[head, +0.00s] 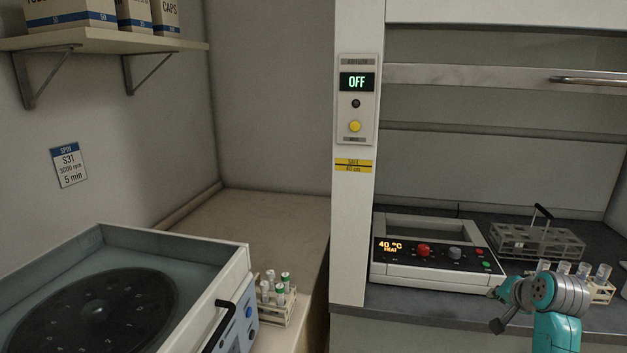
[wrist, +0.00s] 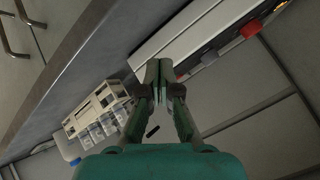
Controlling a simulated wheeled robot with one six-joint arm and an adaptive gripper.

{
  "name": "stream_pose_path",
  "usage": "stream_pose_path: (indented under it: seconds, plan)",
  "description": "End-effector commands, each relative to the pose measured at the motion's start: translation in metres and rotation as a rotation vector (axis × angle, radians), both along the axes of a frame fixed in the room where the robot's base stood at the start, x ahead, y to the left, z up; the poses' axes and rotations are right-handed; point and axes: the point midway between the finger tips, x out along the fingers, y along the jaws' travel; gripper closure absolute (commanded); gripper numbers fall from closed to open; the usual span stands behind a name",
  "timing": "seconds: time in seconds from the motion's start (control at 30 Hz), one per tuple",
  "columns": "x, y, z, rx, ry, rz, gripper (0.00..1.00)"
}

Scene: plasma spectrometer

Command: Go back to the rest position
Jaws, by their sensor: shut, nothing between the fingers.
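My gripper (wrist: 159,68) is shut and empty in the wrist view, with its two dark fingertips together. Its tips appear over or in front of the edge of the white heater unit (wrist: 185,35); I cannot tell the gap. In the head view, my teal and grey arm shows at the lower right, in front of the fume hood bench. The heater unit (head: 428,284) stands behind and left of it, reading 40 °C.
A rack of capped tubes (head: 605,290) stands right of my arm, partly hidden. A wire rack (head: 537,243) with a black handle sits behind. The hood sash (head: 480,75) is raised. An open centrifuge (head: 245,290) and a small tube rack (head: 278,311) are at left.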

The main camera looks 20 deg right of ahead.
Motion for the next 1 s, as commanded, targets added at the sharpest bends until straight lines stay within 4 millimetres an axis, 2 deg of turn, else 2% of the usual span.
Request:
stream_pose_path:
  seconds: [0.17,0.3,0.47,0.73,1.0]
  plan:
    - [0.003,0.035,-0.042,-0.024,-0.008,0.034,1.00]
    - [0.001,0.076,-0.085,-0.059,-0.021,0.074,1.00]
    - [-0.011,0.127,-0.129,-0.109,-0.036,0.122,1.00]
    - [-0.050,0.210,-0.186,-0.199,-0.061,0.206,1.00]
    - [-0.108,0.286,-0.219,-0.298,-0.088,0.298,1.00]
